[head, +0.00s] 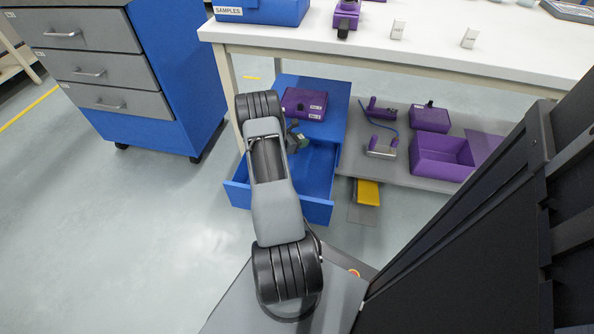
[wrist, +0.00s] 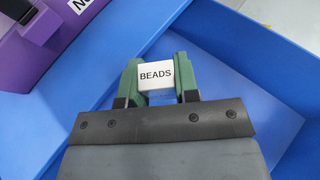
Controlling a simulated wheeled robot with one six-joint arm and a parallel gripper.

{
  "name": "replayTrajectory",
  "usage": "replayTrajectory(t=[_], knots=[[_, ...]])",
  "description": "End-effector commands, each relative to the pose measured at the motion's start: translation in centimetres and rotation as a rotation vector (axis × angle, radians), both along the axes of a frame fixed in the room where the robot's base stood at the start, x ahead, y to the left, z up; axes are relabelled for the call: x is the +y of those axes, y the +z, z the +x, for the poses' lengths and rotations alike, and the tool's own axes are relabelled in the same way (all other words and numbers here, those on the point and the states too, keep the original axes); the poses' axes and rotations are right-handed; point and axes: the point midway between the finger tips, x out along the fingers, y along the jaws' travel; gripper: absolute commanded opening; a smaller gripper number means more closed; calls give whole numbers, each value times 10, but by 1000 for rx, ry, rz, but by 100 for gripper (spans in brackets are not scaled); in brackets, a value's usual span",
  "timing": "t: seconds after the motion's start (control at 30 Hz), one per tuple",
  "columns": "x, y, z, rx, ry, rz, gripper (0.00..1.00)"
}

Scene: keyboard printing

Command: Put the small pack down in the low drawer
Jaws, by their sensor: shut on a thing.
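The small pack (wrist: 155,73) is white with the label BEADS. It sits between the two green fingers of my gripper (wrist: 156,82) in the wrist view, and the gripper is shut on it. In the head view my gripper (head: 296,140) is over the open blue low drawer (head: 318,182), near its back part. The pack is hidden there by my arm. The drawer's blue floor and side wall (wrist: 285,50) show around the gripper in the wrist view. I cannot tell how high the pack is above the drawer floor.
A purple box (head: 304,103) sits on the blue surface behind the drawer's opening; its corner shows in the wrist view (wrist: 30,50). An open purple bin (head: 440,160) and other purple items stand on the shelf to the right. The white tabletop (head: 430,45) overhangs the back.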

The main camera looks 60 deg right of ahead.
Motion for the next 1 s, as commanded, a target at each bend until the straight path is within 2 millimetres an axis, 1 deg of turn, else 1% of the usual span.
replayTrajectory(t=[0.03, 0.1, 0.2, 0.3, 0.43, 0.67, 0.77, 1.0], knots=[[0, -21, 0, 2, 0, 2, 7], [0, -38, 0, 2, 1, 1, 7], [0, -61, 0, 2, 1, 1, 7], [0, -80, 0, 0, 1, 0, 7], [0, -95, 1, 0, 2, -1, 7], [0, -104, 1, 0, 2, 0, 7], [0, -112, 1, 0, 2, 0, 7], [0, -145, 1, -1, 2, 0, 7]])
